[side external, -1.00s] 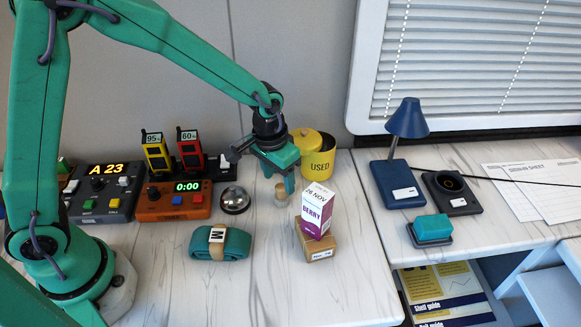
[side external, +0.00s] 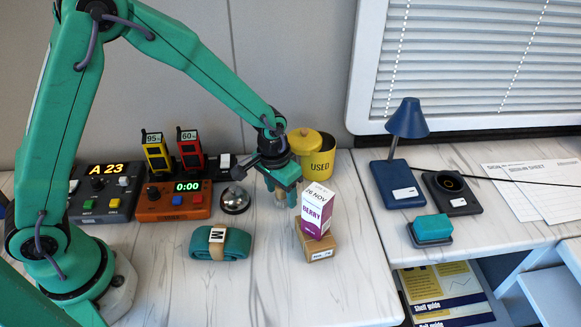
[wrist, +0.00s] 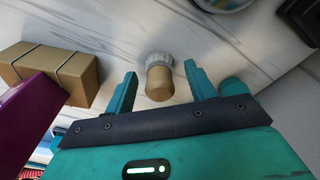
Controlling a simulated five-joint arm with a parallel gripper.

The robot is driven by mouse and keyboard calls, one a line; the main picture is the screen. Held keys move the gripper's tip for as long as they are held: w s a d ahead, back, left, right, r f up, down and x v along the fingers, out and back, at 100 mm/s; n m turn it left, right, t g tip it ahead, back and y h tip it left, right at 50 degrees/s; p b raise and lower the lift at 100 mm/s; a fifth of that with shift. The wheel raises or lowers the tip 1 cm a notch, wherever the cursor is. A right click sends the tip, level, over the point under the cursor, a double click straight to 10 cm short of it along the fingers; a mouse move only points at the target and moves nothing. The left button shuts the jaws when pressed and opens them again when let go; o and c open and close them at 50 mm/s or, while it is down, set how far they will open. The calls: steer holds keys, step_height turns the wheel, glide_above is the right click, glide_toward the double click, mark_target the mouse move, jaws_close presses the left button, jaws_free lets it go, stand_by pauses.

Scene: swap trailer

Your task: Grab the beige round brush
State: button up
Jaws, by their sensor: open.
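The beige round brush (wrist: 159,84) shows in the wrist view with a tan cylindrical handle and a pale grey round head. It lies between the two open fingers of my gripper (wrist: 160,88), with a gap on each side. In the side view my gripper (side external: 281,197) is over the brush (side external: 280,200), which is mostly hidden by the fingers. The gripper holds nothing.
A purple and white carton (side external: 317,212) on a brown box (side external: 316,243) stands close to the right of my gripper. A yellow USED tin (side external: 316,160) stands behind.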

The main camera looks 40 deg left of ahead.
stand_by(0.3)
steer(key=c, duration=1)
steer(key=shift+c, duration=0.2)
steer(key=shift+r, duration=5)
